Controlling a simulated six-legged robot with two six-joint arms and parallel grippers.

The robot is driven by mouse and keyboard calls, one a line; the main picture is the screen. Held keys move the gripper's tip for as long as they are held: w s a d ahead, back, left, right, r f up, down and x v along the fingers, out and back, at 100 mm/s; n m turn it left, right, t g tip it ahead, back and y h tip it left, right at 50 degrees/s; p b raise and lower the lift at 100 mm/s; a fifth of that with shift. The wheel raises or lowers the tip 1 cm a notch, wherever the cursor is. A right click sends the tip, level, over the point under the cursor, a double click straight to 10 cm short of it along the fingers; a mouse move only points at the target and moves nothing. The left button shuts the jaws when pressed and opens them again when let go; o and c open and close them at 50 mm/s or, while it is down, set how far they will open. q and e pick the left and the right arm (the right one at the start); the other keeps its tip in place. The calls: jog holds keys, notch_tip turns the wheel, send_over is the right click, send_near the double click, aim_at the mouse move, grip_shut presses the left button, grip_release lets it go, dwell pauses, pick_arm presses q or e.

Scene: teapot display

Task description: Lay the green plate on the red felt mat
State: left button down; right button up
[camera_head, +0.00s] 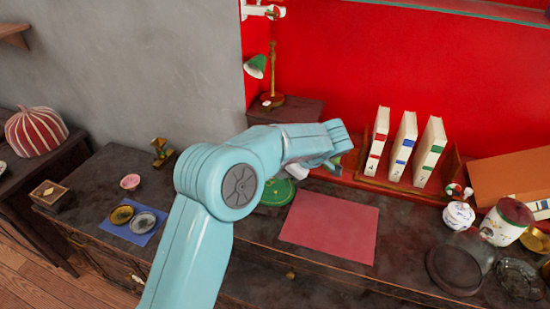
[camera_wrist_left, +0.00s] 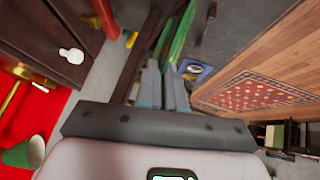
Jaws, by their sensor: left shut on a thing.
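The green plate (camera_head: 275,193) shows partly behind my left arm, just left of the red felt mat. In the left wrist view the plate (camera_wrist_left: 182,32) is seen nearly edge-on, a thin green strip at the fingertips. My left gripper (camera_head: 300,170) is shut on its edge; the fingers also show in the wrist view (camera_wrist_left: 163,80). I cannot tell whether the plate touches the dresser top. The red felt mat (camera_head: 330,225) lies flat and bare on the dark dresser. My right gripper is not in view.
A book rack with several white books (camera_head: 403,147) stands behind the mat. A green-shaded lamp (camera_head: 256,66) stands at the back. A blue cloth (camera_head: 135,228) with small dishes lies left. A white jar (camera_head: 458,215), a red-lidded canister (camera_head: 506,222) and glassware crowd the right.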

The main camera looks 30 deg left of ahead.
pick_arm(q)
jog(key=a+h+p, duration=0.1)
jog(key=a+r+h+p, duration=0.1)
jog(key=a, duration=0.1)
jog(key=shift+r, duration=0.2)
jog(key=shift+w+a+f+h+p, duration=0.1)
jog(key=shift+a+f+h+p, duration=0.1)
jog(key=shift+h+p, duration=0.15)
jog(key=shift+w+f, duration=0.1)
jog(key=shift+f, duration=0.05)
jog(key=shift+d, duration=0.15)
jog(key=shift+f, duration=0.15)
jog(key=c, duration=1.2)
grip_release()
jog(key=shift+c, duration=0.2)
